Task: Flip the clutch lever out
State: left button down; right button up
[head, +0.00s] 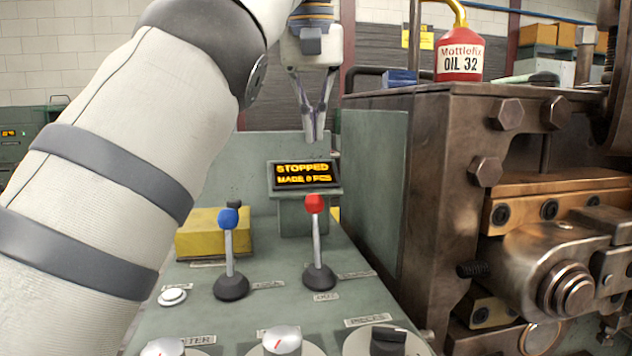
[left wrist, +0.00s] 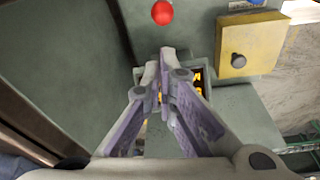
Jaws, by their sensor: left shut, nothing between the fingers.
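Two levers rise from the green control panel (head: 330,313). One has a blue ball knob (head: 228,218), the other a red ball knob (head: 314,204). Both stand nearly upright on black rubber boots. Their small labels are too blurred to read, so I cannot tell which is the clutch lever. My left gripper (head: 314,138) is shut and empty, pointing down above and behind the red knob, apart from it. In the left wrist view the closed fingertips (left wrist: 167,52) are below the red knob (left wrist: 162,12) in the picture. My right gripper is not in view.
A display (head: 305,175) reading STOPPED stands behind the red lever. A yellow box (head: 212,234) with a dark button sits behind the blue lever. Rotary knobs (head: 281,341) line the panel's front. The heavy brown machine (head: 440,180) bounds the right, with a red oil can (head: 460,58) on top.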

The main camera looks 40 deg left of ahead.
pick_arm(q)
jog(key=p, duration=0.1)
send_over(316, 226)
jog(key=w+a, duration=0.4)
notch_tip(316, 226, down, 9)
jog(key=shift+w+d+f, duration=0.15)
jog(key=shift+f, duration=0.3)
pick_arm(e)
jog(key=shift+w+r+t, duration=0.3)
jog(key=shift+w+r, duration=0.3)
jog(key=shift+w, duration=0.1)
